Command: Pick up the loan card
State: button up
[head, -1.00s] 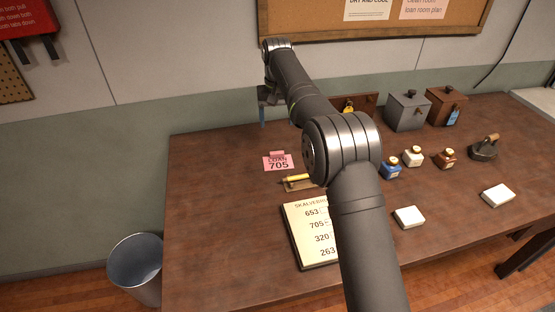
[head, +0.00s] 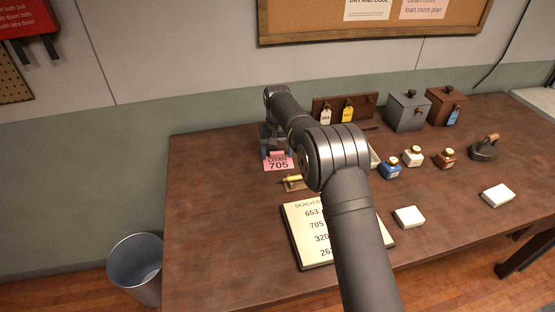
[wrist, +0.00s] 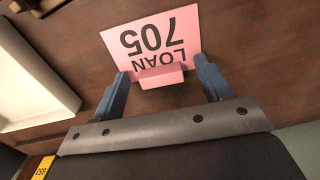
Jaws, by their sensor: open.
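The pink loan card (head: 278,164) reads "LOAN 705" and is on the left part of the wooden table. In the wrist view the card (wrist: 152,38) appears upside down, with a pink raised tab (wrist: 160,76) at its near edge. My gripper (head: 274,148) is low at the card's back edge. In the wrist view its two blue fingers (wrist: 162,80) are apart, one on each side of the tab, with nothing gripped. I cannot tell whether either finger touches the tab.
A small stand with a yellow pencil (head: 292,179) and a number list (head: 303,232) lie in front of the card. A key rack (head: 364,104) stands behind my arm. Ink bottles (head: 390,169), boxes (head: 408,112) and white blocks (head: 409,217) are to the right.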

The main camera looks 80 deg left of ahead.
jog(key=shift+f, duration=0.1)
jog(key=c, duration=1.1)
jog(key=shift+o, duration=0.2)
